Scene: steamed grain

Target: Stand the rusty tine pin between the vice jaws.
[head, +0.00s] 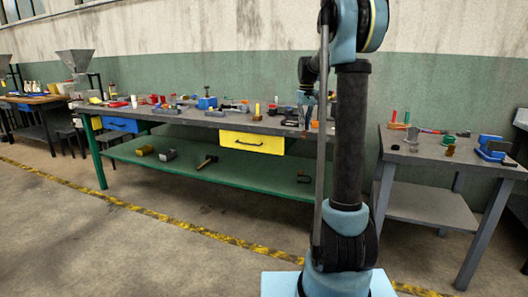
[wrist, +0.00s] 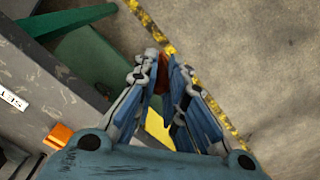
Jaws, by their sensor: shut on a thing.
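In the wrist view my gripper (wrist: 165,60) is shut on a dark reddish-brown piece, the rusty tine pin (wrist: 163,74). Only a short part of the pin shows between the fingers, and its full length is hidden. In the head view my gripper (head: 307,96) hangs over the right part of the long workbench, partly behind my arm. A blue vice-like block (head: 207,103) stands on the middle of that bench. Another blue vice-like object (head: 493,148) stands on the small right table. I cannot tell which one is the task's vice, and its jaw gap is too small to make out.
The long workbench (head: 160,113) holds several small tools and blocks, with a yellow drawer (head: 252,143) in front. The small grey table (head: 440,160) on the right also carries small parts. Open floor (head: 150,240) lies in front, crossed by a yellow-black line.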

